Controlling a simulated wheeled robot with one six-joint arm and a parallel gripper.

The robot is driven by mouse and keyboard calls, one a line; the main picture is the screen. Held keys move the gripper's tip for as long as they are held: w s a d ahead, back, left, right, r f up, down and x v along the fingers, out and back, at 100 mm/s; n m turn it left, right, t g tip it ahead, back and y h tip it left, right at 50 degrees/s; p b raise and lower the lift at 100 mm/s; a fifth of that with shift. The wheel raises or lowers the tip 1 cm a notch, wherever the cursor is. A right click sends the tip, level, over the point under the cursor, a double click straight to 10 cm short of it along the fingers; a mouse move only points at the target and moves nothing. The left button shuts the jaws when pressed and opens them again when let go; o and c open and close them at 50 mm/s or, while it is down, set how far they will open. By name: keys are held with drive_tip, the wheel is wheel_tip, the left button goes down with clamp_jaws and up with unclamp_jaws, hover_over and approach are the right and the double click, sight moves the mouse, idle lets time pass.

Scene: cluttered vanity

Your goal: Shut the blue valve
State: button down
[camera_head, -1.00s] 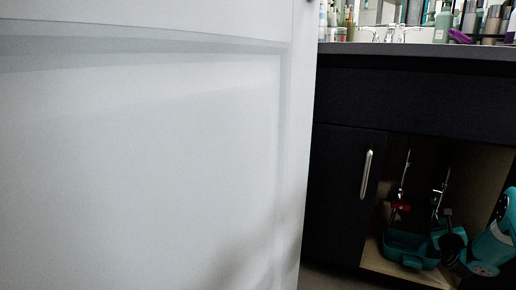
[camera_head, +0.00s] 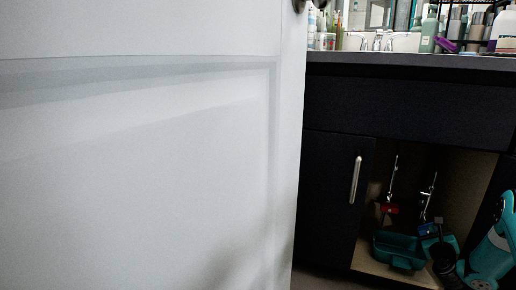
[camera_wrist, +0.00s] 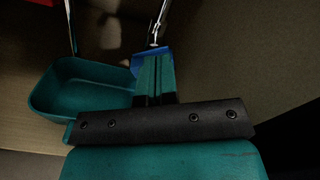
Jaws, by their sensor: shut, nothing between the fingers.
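The blue valve (camera_wrist: 137,62) is a small blue handle on a thin metal pipe in the wrist view, partly hidden by my fingers. In the head view the valve (camera_head: 423,219) is a small dark-blue spot on the right pipe inside the open cabinet. My gripper (camera_wrist: 155,62) is shut and empty, its teal fingers together. Its tips lie at the valve's right edge in the picture; I cannot tell whether they touch. In the head view my gripper (camera_head: 431,230) is just below the valve.
A teal open bin (camera_head: 399,251) sits on the cabinet floor left of my gripper. A red valve (camera_head: 389,208) is on the left pipe. A white door (camera_head: 150,170) fills the left. The cabinet door (camera_head: 335,185) and countertop (camera_head: 410,62) bound the opening.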

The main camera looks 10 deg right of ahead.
sight(427, 230)
drive_tip(key=shift+v, duration=0.95)
drive_tip(key=w+a+f+n+b, duration=0.1)
drive_tip(key=a+f+n+b, duration=0.4)
drive_tip(key=b, duration=0.9)
drive_tip(key=w+d+r+n+p, duration=0.1)
drive_tip(key=w+d+p, duration=0.3)
drive_tip(key=w+p, duration=0.2)
drive_tip(key=shift+w+d+r+p, duration=0.2)
drive_tip(key=shift+d+r+p, duration=0.1)
drive_tip(key=shift+r+p, duration=0.1)
drive_tip(key=shift+s+d+f, duration=0.1)
drive_tip(key=shift+s+d, duration=0.05)
drive_tip(key=shift+d, duration=0.1)
drive_tip(key=shift+s+d+r+p, duration=0.15)
drive_tip(key=shift+d+r+p, duration=0.05)
drive_tip(key=shift+r+p, duration=0.6)
